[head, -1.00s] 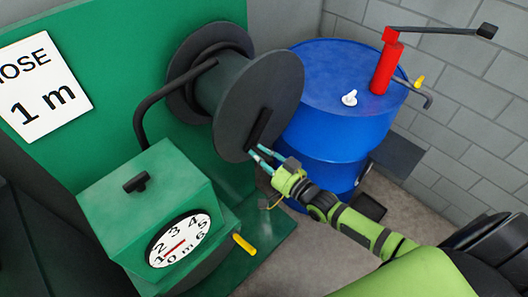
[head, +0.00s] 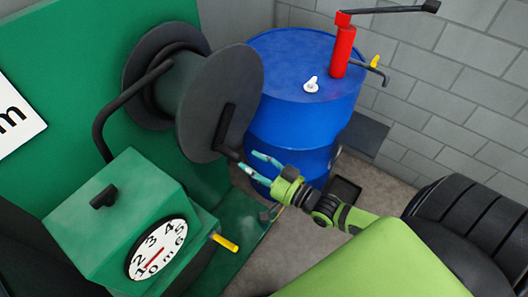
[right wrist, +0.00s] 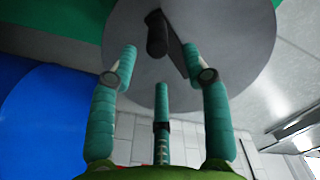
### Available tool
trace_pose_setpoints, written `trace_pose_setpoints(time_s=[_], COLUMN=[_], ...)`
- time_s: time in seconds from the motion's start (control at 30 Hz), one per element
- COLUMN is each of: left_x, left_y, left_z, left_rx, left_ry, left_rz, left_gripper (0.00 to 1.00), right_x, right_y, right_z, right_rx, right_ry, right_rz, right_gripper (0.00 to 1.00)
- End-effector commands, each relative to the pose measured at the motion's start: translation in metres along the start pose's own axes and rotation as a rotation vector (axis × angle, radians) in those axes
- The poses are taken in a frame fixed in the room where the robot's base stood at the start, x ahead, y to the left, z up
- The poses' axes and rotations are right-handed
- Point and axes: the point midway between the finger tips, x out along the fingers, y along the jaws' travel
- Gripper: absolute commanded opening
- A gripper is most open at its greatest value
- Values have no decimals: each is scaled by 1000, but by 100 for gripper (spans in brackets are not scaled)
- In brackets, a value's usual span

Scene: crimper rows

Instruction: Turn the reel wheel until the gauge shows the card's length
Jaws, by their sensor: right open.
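The reel wheel is a dark grey disc (head: 240,75) on a drum in front of the green panel. A black crank arm on its face ends in a handle knob (head: 232,158) at the lower edge. My right gripper (head: 256,166) is open and empty, just right of the knob and apart from it. In the right wrist view the knob (right wrist: 157,35) shows beyond the spread teal fingers. The round white gauge (head: 170,234) sits on the green box, with a short red needle whose exact reading I cannot tell. The card (head: 15,112) is cut off at the left edge; only an "m" shows. My left gripper is out of view.
A blue drum (head: 290,125) with a red pump (head: 342,50) stands close behind the gripper. A yellow peg (head: 226,243) sticks out beside the gauge box (head: 110,215). A grey block wall closes the right side. Some floor is free below the gripper.

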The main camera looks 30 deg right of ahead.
Motion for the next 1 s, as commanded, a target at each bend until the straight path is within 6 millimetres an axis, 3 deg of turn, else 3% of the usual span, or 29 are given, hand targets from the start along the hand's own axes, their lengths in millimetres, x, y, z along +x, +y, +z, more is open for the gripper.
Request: trace_pose_setpoints(time_s=[0.1,0.3,1.0], left_x=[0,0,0], left_y=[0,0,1], left_z=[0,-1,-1], left_rx=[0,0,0], left_ry=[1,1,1], left_rz=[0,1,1], left_gripper=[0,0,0], right_x=[-20,-36,-37], right_y=[0,-1,-1], right_z=[0,-1,-1], right_rx=[0,-1,-1], right_ry=[-1,2,2], right_rz=[0,-1,-1], right_gripper=[48,48,48])
